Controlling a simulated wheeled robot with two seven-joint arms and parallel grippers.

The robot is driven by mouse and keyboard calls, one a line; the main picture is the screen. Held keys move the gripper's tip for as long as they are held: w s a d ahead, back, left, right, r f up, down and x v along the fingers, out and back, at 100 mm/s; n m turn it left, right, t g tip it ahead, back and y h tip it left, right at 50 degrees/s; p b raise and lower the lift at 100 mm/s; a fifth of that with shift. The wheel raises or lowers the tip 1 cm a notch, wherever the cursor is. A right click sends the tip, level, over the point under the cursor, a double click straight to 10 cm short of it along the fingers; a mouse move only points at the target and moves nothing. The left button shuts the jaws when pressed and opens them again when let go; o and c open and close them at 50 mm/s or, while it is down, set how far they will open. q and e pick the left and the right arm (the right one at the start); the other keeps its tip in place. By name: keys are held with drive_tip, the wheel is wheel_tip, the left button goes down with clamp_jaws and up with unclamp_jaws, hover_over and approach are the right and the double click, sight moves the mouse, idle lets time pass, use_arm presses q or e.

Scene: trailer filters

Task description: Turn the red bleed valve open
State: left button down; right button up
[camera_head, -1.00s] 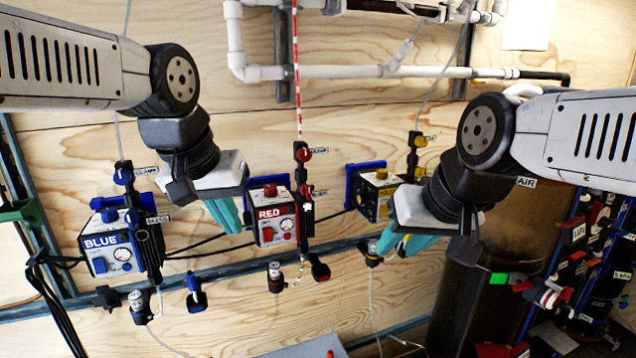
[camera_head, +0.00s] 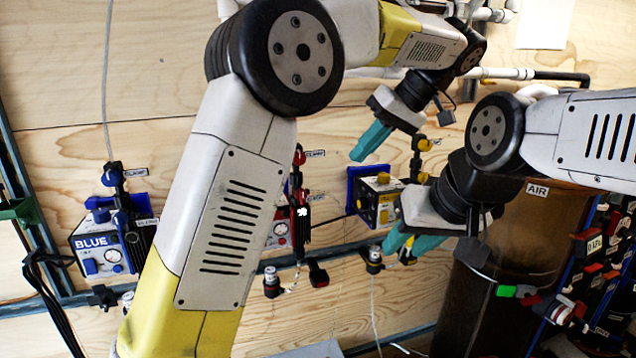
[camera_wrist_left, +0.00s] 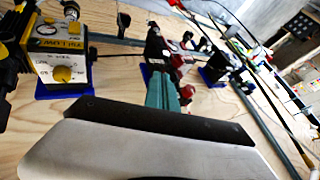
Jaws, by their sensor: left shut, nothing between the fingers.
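The red unit's valve column (camera_head: 300,205) shows in the head view just right of my left arm. A red valve with a small tag sits at its top. A lower red valve (camera_head: 301,196) sits beside a second tag; its turn position is unclear. Most of the red box (camera_head: 279,236) is hidden behind my arm. My left gripper (camera_head: 358,154) is shut and empty, right of the column and above the yellow unit, apparently touching nothing. In the left wrist view its teal fingers (camera_wrist_left: 161,92) point toward a dark column with red parts (camera_wrist_left: 156,50). My right gripper (camera_head: 402,248) hangs below the yellow unit; its finger gap is unclear.
The yellow unit (camera_head: 377,200) stands between the red column and my right gripper. The blue unit (camera_head: 105,247) is at left. White pipes (camera_head: 500,73) run along the wall above. A dark cylinder (camera_head: 513,245) and a rack of coloured parts (camera_head: 595,262) stand at right.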

sight(302, 196)
use_arm(q)
drive_tip(key=a+f, duration=0.7)
drive_tip(key=a, duration=0.2)
drive_tip(key=shift+w+f, duration=0.25)
drive_tip(key=shift+w, duration=0.15)
